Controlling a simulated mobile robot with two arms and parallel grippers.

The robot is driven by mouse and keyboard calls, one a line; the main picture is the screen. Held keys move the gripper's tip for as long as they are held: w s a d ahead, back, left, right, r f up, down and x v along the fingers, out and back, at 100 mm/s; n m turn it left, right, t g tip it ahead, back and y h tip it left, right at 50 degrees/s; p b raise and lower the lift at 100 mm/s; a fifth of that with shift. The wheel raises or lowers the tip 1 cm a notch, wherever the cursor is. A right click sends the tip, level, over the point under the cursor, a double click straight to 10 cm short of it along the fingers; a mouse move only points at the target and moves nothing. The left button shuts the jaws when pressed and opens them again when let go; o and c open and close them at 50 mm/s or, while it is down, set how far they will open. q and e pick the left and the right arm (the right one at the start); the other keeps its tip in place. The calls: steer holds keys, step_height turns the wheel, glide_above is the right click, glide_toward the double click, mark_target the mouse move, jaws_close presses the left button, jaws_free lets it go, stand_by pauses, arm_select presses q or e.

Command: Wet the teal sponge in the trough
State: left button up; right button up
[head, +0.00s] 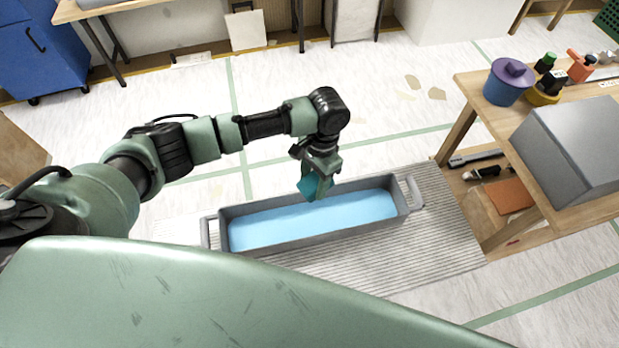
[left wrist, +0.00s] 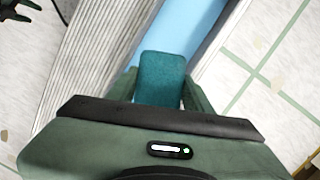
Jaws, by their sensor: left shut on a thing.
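The teal sponge (head: 312,186) is held in my left gripper (head: 316,172), above the far side of the trough, right of its middle. In the left wrist view the sponge (left wrist: 161,78) sticks out beyond the gripper (left wrist: 160,100), over the trough's light blue water (left wrist: 196,38). The long grey trough (head: 232,246) stands on the floor and holds light blue water (head: 310,222). Whether the sponge touches the water cannot be told. My right gripper is not in the head view.
The trough stands on a ribbed grey mat (head: 450,230). A wooden table (head: 470,95) at the right carries a blue pot with a purple lid (head: 508,84), bottles and a grey box (head: 575,150). A blue cabinet (head: 40,50) stands far left. The floor behind the trough is mostly clear.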

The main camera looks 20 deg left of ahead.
mark_target(312, 191)
arm_select(q)
steer(key=f+m, duration=0.1)
steer(key=s+f+p, duration=0.1)
steer(key=f, duration=0.1)
steer(key=shift+m, duration=0.4)
steer(key=shift+m+t, duration=0.3)
steer(key=f+b, duration=0.5)
steer(key=f, duration=0.2)
steer(key=f+b, duration=0.4)
steer(key=f, duration=0.3)
steer(key=shift+s+a+b, duration=0.1)
steer(key=shift+a+b, duration=0.1)
steer(key=shift+b, duration=0.15)
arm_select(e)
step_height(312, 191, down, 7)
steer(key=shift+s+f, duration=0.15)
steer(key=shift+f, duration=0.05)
arm_select(q)
steer(key=shift+f, duration=0.1)
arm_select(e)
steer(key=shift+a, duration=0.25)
arm_select(q)
steer(key=shift+f, duration=0.95)
